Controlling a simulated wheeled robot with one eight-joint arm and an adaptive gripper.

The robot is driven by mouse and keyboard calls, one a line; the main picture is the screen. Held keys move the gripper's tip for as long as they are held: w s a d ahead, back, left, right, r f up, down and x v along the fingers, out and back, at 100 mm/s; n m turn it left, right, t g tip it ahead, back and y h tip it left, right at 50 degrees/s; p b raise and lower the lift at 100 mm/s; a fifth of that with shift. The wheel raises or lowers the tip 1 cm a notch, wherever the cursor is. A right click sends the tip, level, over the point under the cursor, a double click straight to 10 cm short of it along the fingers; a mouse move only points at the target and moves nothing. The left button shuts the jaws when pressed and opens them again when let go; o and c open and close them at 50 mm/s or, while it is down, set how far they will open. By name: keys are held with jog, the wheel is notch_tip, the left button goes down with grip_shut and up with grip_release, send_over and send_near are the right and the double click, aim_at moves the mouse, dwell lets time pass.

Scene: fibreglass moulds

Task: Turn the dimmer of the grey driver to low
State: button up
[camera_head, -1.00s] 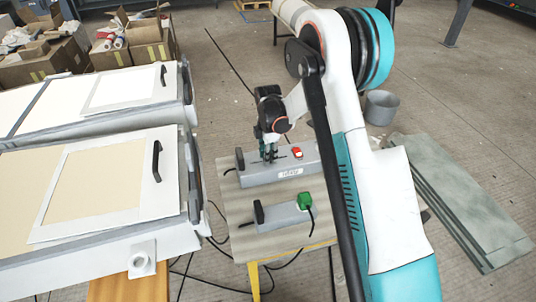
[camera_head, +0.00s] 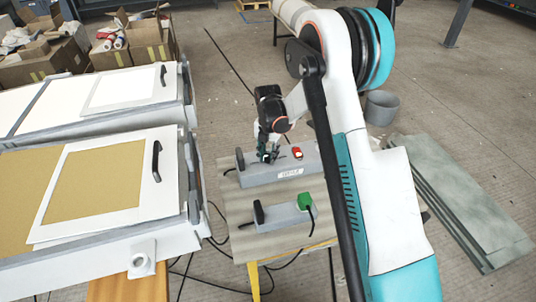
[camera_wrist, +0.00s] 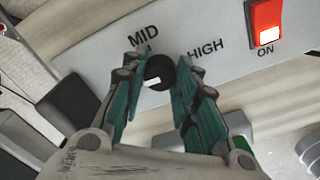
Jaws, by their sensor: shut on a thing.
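The grey driver (camera_head: 296,172) is the long grey box with a red switch, on the small table. In the wrist view its face (camera_wrist: 215,74) carries the labels MID and HIGH; no LOW label shows. My gripper (camera_head: 268,157) is over the left half of this box. In the wrist view my gripper (camera_wrist: 158,84) has its two green fingers closed around the black dimmer knob (camera_wrist: 160,70). The knob's white mark (camera_wrist: 154,82) is on its lower left side, away from MID and HIGH. The fingers hide part of the face around the knob.
The red switch (camera_wrist: 266,22) is beside HIGH, with a lit ON part. A smaller grey box (camera_head: 283,215) with a green switch (camera_head: 304,202) stands in front. The near mould (camera_head: 100,182) has a tan panel; the far mould (camera_head: 125,88) is pale. Cables lie on the floor.

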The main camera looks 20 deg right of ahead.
aim_at(268, 155)
jog(key=shift+n, duration=0.4)
jog(key=o, duration=1.1)
jog(key=shift+r, duration=0.1)
notch_tip(268, 155, up, 12)
jog(key=shift+f, duration=0.1)
